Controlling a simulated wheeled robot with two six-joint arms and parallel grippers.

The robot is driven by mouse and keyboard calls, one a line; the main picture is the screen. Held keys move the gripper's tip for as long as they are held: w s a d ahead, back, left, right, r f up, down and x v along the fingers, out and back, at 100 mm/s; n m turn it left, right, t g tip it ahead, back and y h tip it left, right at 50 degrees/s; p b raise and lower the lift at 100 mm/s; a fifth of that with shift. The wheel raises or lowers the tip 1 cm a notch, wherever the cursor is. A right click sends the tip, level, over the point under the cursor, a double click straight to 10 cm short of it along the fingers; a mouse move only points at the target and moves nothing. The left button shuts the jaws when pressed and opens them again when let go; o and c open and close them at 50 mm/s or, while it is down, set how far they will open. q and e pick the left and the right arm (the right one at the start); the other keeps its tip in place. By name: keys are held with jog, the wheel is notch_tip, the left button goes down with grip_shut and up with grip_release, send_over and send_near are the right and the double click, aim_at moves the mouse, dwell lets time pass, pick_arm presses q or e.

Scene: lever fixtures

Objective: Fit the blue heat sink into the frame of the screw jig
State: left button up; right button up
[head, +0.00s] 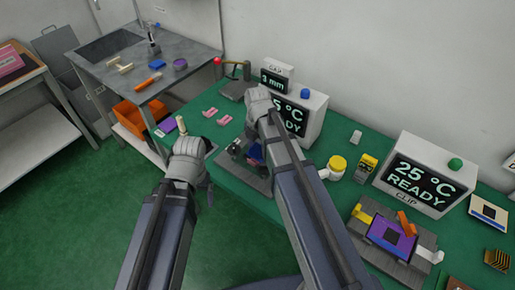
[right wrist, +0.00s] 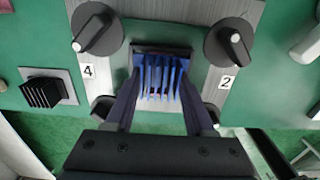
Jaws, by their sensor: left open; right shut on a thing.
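In the right wrist view, my right gripper (right wrist: 162,95) is shut on the blue heat sink (right wrist: 163,78), with a finger on each side of its fins. The heat sink is over the grey screw jig (right wrist: 185,22), between two black knobs, left (right wrist: 95,32) and right (right wrist: 232,42). A dark edge lies behind its fins; I cannot tell if it is seated. In the head view, the heat sink (head: 255,153) shows partly behind my right arm, at the jig (head: 258,183). My left gripper (head: 209,193) is open, left of the jig; its fingers are mostly hidden.
A black finned block (right wrist: 42,92) sits on a grey plate left of the jig. Pink pieces (head: 222,119) lie behind it. A yellow-lidded jar (head: 337,163) and a second fixture with a purple part (head: 390,237) stand to the right. Display boxes (head: 430,175) line the back.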

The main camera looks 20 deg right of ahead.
jog(key=shift+f+b, duration=0.8)
jog(key=shift+f, duration=0.05)
jog(key=o, duration=1.3)
jog(key=shift+o, duration=0.2)
notch_tip(320, 180, up, 8)
jog(key=p, duration=0.8)
jog(key=shift+f, duration=0.2)
notch_tip(320, 180, down, 7)
jog(key=b, duration=0.7)
jog(key=shift+b, duration=0.3)
jog(key=shift+r, duration=0.15)
